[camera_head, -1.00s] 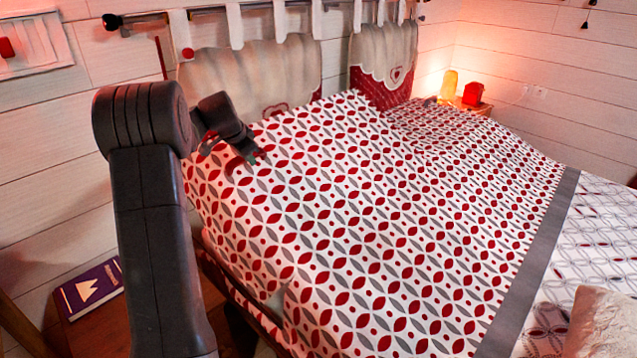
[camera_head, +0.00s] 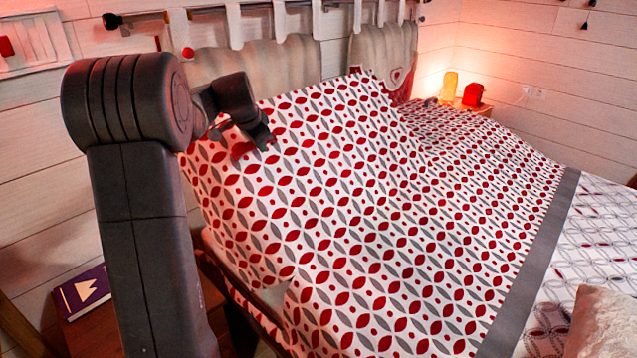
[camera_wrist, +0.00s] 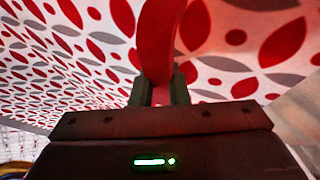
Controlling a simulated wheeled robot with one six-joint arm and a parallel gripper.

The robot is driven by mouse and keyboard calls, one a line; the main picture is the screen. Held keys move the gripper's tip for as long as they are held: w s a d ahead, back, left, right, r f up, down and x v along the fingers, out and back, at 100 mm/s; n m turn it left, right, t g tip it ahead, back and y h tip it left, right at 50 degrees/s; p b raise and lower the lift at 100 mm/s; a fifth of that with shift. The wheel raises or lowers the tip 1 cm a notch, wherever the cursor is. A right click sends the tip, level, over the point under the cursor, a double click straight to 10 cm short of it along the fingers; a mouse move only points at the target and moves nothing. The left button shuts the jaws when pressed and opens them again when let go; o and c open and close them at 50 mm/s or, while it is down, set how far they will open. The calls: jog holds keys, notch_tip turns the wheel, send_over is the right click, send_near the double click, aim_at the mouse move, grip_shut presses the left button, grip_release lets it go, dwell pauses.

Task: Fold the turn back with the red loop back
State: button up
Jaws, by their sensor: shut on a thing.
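The turn back (camera_head: 330,190) is a white sheet of cloth with red and grey leaf shapes. Its far left part is raised towards the headboard. The red loop (camera_wrist: 160,40) rises between my fingers in the wrist view, against the patterned cloth (camera_wrist: 85,45). My gripper (camera_wrist: 160,92) is shut on the red loop. In the head view my gripper (camera_head: 255,140) is at the upper left edge of the lifted cloth, and the loop shows only as a small red patch (camera_head: 240,150) under it.
A grey band (camera_head: 540,260) edges the cloth, with a white patterned cover (camera_head: 600,250) beyond it and a pale pillow (camera_head: 600,325) at lower right. Headboard cushions (camera_head: 265,65) hang from a rail behind. A purple book (camera_head: 85,292) lies at lower left; red and yellow objects (camera_head: 473,94) stand far right.

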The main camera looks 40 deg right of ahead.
jog(key=shift+o, duration=0.5)
jog(key=s+r+t, duration=0.1)
jog(key=s+r, duration=0.2)
jog(key=s, duration=0.4)
jog(key=shift+s+d+r, duration=0.25)
jog(key=shift+s+r, duration=0.05)
jog(key=shift+s, duration=0.2)
jog(key=s+r, duration=0.1)
jog(key=s, duration=0.1)
jog(key=s+r, duration=0.1)
jog(key=s, duration=0.5)
jog(key=shift+s+d+r+p, duration=0.15)
jog(key=shift+d+r+p, duration=0.2)
jog(key=shift+r+p, duration=0.05)
jog(key=shift+c, duration=0.5)
jog(key=shift+s+r, duration=0.1)
jog(key=s+d+r, duration=0.1)
jog(key=s, duration=0.7)
jog(key=shift+r+p, duration=0.2)
jog(key=shift+p, duration=0.1)
jog(key=shift+s, duration=0.1)
